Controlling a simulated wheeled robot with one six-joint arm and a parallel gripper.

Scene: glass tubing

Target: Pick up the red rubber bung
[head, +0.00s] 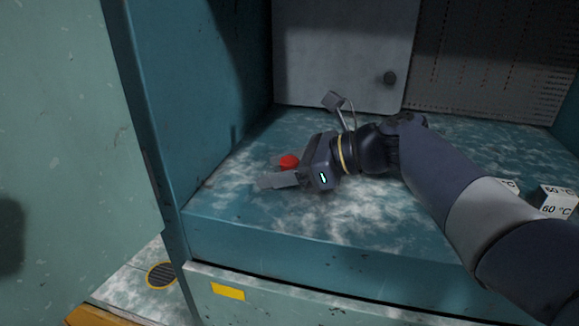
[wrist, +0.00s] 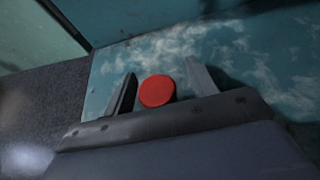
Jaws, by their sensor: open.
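The red rubber bung (head: 289,161) sits on the mottled teal surface inside the cabinet, toward its left side. In the wrist view the bung (wrist: 157,91) shows its round flat red face between the two fingers. My gripper (head: 277,171) reaches in from the right and is open around the bung. In the wrist view the fingers of my gripper (wrist: 160,84) stand on either side of the bung, with a gap on each side; the left gap looks narrower. The bung's lower part is partly hidden by the gripper body.
A white block marked 60 °C (head: 557,201) stands at the right, with another partly hidden behind my arm. The teal left wall (head: 190,90) and front edge (head: 300,245) bound the surface.

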